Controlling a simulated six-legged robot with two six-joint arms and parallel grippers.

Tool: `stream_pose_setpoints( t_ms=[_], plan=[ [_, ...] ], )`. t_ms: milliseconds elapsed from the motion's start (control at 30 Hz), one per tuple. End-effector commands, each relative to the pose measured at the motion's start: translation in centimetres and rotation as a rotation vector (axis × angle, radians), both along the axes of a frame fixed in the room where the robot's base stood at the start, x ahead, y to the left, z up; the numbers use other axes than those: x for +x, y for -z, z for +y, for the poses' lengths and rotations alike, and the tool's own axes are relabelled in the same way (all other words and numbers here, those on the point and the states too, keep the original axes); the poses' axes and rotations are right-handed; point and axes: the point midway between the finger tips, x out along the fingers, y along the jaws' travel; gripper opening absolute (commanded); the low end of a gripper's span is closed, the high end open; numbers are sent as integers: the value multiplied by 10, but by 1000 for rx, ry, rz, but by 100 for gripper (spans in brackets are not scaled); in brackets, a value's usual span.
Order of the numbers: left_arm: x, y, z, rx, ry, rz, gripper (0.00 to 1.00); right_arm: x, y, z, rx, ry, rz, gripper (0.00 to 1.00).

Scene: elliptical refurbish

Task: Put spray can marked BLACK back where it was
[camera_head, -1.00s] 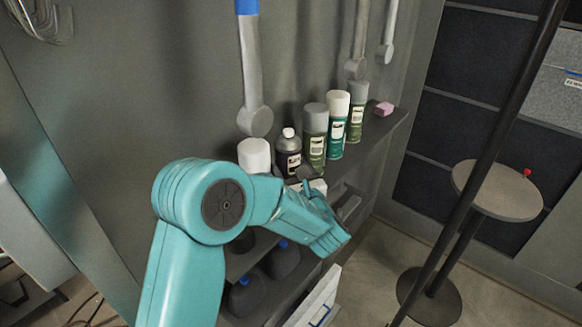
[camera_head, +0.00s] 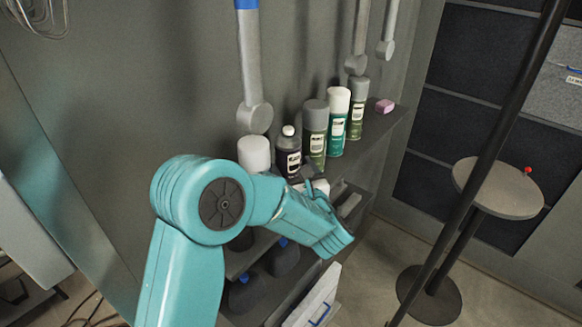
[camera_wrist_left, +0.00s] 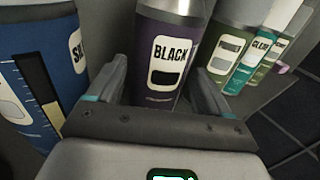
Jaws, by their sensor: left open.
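The spray can marked BLACK (camera_head: 289,158) stands upright on the wall shelf in the head view, a dark can with a grey top. In the left wrist view the purple can (camera_wrist_left: 165,40) shows its BLACK label facing me; its top is cut off. My left gripper (camera_head: 313,180) is in front of the can at the shelf's front side. In the wrist view my left gripper (camera_wrist_left: 160,75) is open, with one finger at each side of the can's lower part. I cannot tell whether either finger touches it. My right gripper is not in view.
A blue can (camera_wrist_left: 45,65) stands close left of the BLACK can. Several green cans, including a grey-capped one (camera_head: 315,130), stand close on its right. A pink block (camera_head: 384,106) lies at the shelf's far end. A pole (camera_head: 489,140) and round stand (camera_head: 500,195) are at right.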

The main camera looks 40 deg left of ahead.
Motion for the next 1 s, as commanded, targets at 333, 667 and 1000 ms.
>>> stream_pose_setpoints(
  t_ms=[333,667,1000],
  plan=[
    [-47,5,-67,1,6,-1,79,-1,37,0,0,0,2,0],
    [-63,2,-87,0,1,2,79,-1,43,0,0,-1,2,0],
    [-63,2,-87,0,1,1,79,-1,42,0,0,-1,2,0]
  ],
)
